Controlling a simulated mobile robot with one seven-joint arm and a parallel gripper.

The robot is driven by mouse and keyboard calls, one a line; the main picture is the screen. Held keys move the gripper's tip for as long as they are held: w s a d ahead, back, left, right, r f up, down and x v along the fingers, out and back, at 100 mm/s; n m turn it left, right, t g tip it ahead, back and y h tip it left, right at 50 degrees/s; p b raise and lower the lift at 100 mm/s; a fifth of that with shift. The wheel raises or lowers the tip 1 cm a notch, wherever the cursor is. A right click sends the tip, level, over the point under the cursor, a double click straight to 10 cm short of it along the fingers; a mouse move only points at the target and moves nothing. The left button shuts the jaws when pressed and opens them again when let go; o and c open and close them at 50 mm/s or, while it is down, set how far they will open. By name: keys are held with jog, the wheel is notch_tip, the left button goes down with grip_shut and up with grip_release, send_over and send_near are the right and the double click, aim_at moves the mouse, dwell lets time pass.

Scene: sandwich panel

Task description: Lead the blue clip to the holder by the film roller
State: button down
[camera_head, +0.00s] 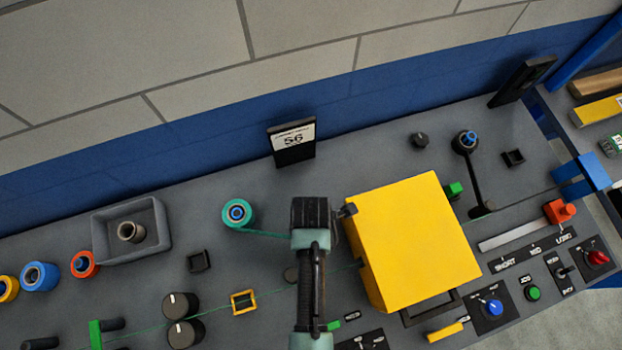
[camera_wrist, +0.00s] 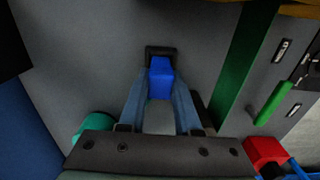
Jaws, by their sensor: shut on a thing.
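The blue clip (camera_wrist: 161,75) is between the fingers of my gripper (camera_wrist: 161,98) in the wrist view, and the gripper is shut on it. A black square holder (camera_wrist: 160,50) shows just beyond the clip, and the clip's far end overlaps it. I cannot tell whether the clip touches the holder or sits in it. In the head view my gripper (camera_head: 310,213) is between a teal roll (camera_head: 238,213) and a yellow box (camera_head: 412,240). My arm hides its fingertips, the clip and the surface beneath them there. I cannot tell which roll is the film roller.
A sign marked 56 (camera_head: 292,142) stands by the wall behind my gripper. Black square sockets are at left (camera_head: 199,261) and right (camera_head: 513,157). Dark rollers (camera_head: 181,306) and a yellow frame (camera_head: 243,302) are at front left. In the wrist view a red block (camera_wrist: 265,152) is at lower right.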

jog(key=shift+f, duration=0.55)
jog(key=c, duration=0.5)
grip_release()
notch_tip(320, 180, up, 7)
jog(key=p, duration=0.7)
jog(key=shift+r, duration=0.1)
